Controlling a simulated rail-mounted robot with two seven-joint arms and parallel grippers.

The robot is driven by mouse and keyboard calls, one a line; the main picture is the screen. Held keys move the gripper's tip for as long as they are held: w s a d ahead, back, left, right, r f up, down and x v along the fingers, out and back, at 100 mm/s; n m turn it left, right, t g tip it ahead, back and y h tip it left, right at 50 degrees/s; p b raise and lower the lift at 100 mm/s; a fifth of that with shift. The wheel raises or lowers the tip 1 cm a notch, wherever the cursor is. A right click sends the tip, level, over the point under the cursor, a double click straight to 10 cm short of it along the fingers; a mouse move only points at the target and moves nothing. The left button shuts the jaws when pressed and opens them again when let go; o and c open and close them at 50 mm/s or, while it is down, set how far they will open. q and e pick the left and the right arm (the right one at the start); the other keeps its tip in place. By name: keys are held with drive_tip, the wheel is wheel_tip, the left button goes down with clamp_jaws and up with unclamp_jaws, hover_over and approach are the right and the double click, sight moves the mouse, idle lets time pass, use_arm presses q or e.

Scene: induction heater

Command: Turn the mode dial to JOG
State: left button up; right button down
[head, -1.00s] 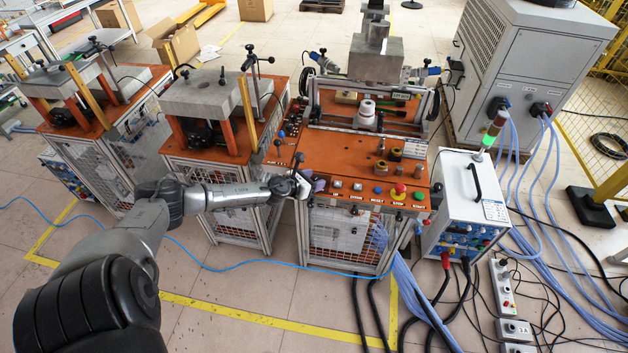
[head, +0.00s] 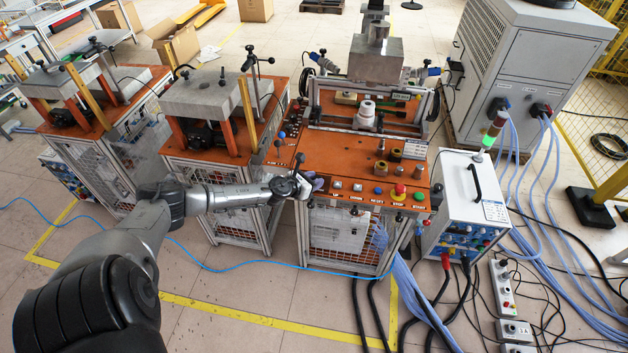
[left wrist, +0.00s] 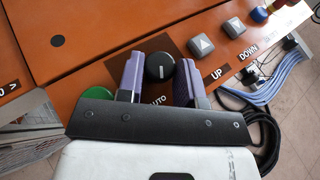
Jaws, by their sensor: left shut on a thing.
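The mode dial (left wrist: 159,67) is a round black knob with a white mark, on the orange front panel in the left wrist view. The word AUTO shows beside it; I cannot read a JOG label. My left gripper (left wrist: 161,76) has its two purple fingers on either side of the dial and is shut on it. In the head view my left gripper (head: 315,184) is at the left front corner of the heater's control panel and hides the dial. My right gripper is not in view.
Grey UP and DOWN buttons (left wrist: 201,46) lie right of the dial, and a green button (left wrist: 97,103) is close to the left finger. Blue cables (head: 412,292) hang at the front right.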

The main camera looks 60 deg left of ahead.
use_arm(q)
drive_tip(key=shift+r+p, duration=0.2)
drive_tip(key=shift+p, duration=0.4)
drive_tip(key=n+g+y+p, duration=0.1)
drive_tip(key=n+y+p, duration=0.1)
drive_tip(key=p, duration=0.1)
drive_tip(key=d+n+g+y+p, duration=0.1)
drive_tip(key=n+y+p, duration=0.2)
drive_tip(key=p, duration=0.1)
drive_tip(key=shift+w+r, duration=0.1)
drive_tip(key=shift+w, duration=0.1)
drive_tip(key=shift+n+g+y+p, duration=0.5)
drive_tip(key=shift+p, duration=0.1)
drive_tip(key=shift+w+d+f+n+g+y+p, duration=0.1)
drive_tip(key=shift+n+g+y+p, duration=0.15)
drive_tip(key=shift+n+g+y, duration=0.35)
drive_tip(key=shift+w+d+f+n+g+y+p, duration=0.1)
drive_tip(key=shift+n+g+y+p, duration=0.1)
drive_tip(key=shift+n+g+y, duration=0.35)
drive_tip(key=shift+w+n+g+y, duration=0.15)
drive_tip(key=shift+n+g+y, duration=0.4)
drive_tip(key=shift+n+g, duration=0.45)
drive_tip(key=shift+n+g+y, duration=0.3)
drive_tip(key=shift+n+g, duration=0.25)
drive_tip(key=shift+n, duration=0.1)
drive_tip(key=shift+n+g, duration=0.3)
